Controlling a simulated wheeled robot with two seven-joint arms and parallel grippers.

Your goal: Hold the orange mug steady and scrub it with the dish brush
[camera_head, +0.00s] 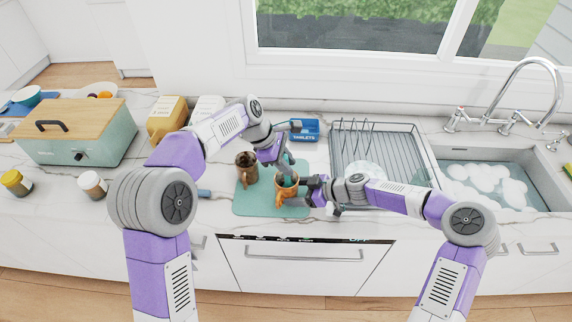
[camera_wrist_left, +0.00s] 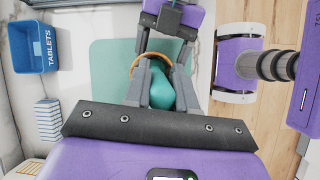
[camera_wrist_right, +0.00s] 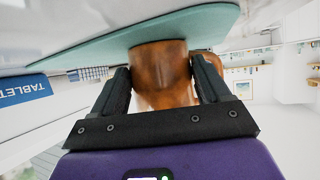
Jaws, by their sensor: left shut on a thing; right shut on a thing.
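The orange mug (camera_head: 281,200) stands upright on a teal mat (camera_head: 258,208). My right gripper (camera_head: 304,188) is shut on it from the right side; in the right wrist view the mug (camera_wrist_right: 160,62) sits between the two fingers. My left gripper (camera_head: 284,171) is above the mug, shut on the teal dish brush (camera_wrist_left: 162,92). In the left wrist view an orange curve of the mug (camera_wrist_left: 140,60) shows just beyond the brush. The brush's scrubbing end is hidden, so I cannot tell whether it touches the mug.
A dark brown mug (camera_head: 245,172) stands left of the orange mug on the mat. A blue tablets box (camera_head: 305,130) stands behind, a dish rack (camera_head: 380,150) is at right, and a sink with suds (camera_head: 485,185) lies beyond it.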

